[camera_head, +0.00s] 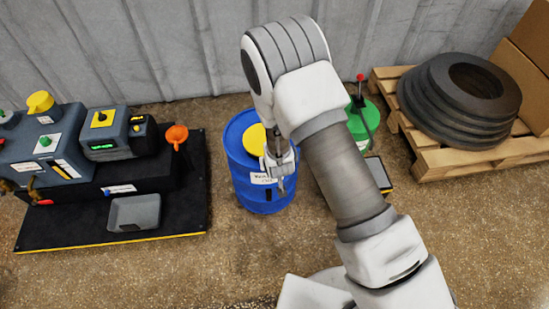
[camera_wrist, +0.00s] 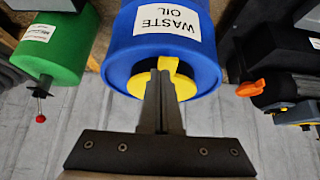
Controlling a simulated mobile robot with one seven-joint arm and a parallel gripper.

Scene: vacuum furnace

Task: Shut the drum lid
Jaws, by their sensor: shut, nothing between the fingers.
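The blue drum (camera_head: 238,160) stands on the floor in the middle of the head view, with a white label on its front. In the wrist view the drum (camera_wrist: 118,55) appears upside down, and the label reads "WASTE OIL". A round yellow lid (camera_head: 252,138) shows at the drum's top, partly hidden by my arm. The lid also shows in the wrist view (camera_wrist: 184,88), behind my fingers. I cannot tell how far it is tilted. My gripper (camera_wrist: 161,73) is shut and empty, its fingertips overlapping the yellow lid in view; contact is unclear.
A green canister (camera_head: 371,112) stands right of the drum, partly behind my arm. A pallet (camera_head: 412,148) with stacked black rings (camera_head: 430,95) is farther right. A corrugated wall is behind.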

